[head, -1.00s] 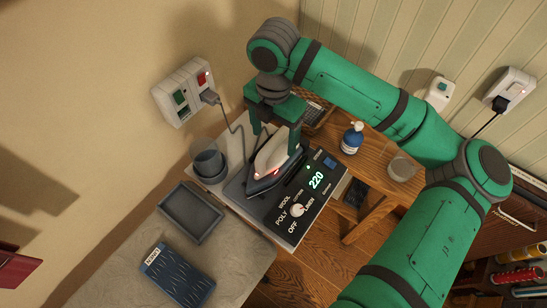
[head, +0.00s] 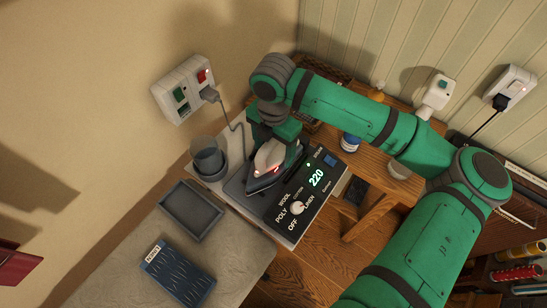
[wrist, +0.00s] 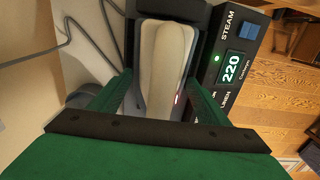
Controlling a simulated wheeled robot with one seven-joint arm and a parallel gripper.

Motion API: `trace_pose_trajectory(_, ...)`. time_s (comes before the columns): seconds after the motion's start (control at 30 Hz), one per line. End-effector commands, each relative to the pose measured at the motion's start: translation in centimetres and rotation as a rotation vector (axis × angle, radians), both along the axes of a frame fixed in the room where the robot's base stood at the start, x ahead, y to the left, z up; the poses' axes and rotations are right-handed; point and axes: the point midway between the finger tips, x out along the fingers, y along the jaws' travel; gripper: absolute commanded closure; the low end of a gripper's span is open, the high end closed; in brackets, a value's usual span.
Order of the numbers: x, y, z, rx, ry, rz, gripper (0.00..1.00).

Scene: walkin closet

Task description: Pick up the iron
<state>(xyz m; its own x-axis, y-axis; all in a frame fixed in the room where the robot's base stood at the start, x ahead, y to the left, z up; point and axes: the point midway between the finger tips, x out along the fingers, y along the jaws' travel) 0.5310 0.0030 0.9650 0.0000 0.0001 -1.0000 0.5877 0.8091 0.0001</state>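The iron (head: 268,158) has a pale cream upper body and a dark base with a small red light. It rests on the dark plate of the ironing station (head: 300,204), beside a black panel reading 220. My gripper (head: 275,142) is low over the iron, pointing down. In the wrist view the iron's cream top (wrist: 165,65) lies between the two fingers of my gripper (wrist: 160,85). The fingers are spread, one on each side, with narrow gaps visible. The lower parts of the fingertips are hard to make out.
A grey cup (head: 208,158) stands close left of the iron. A dark tray (head: 190,212) and a patterned blue box (head: 178,274) lie on the board in front. A cord runs to the wall outlet (head: 184,88). A blue bottle (head: 350,142) stands on the wooden table to the right.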

Motion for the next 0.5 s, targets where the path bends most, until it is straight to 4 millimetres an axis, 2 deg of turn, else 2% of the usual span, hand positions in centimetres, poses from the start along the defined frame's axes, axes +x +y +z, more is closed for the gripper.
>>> trace_pose_trajectory(0.03, 0.01, -0.01, 0.01, 0.000, 0.000, 0.000, 0.44)
trace_pose_trajectory(0.27, 0.01, 0.00, 0.03, 0.000, 0.000, 0.000, 0.99)
trace_pose_trajectory(0.5, 0.06, 0.01, 0.14, 0.000, -0.003, 0.000, 1.00)
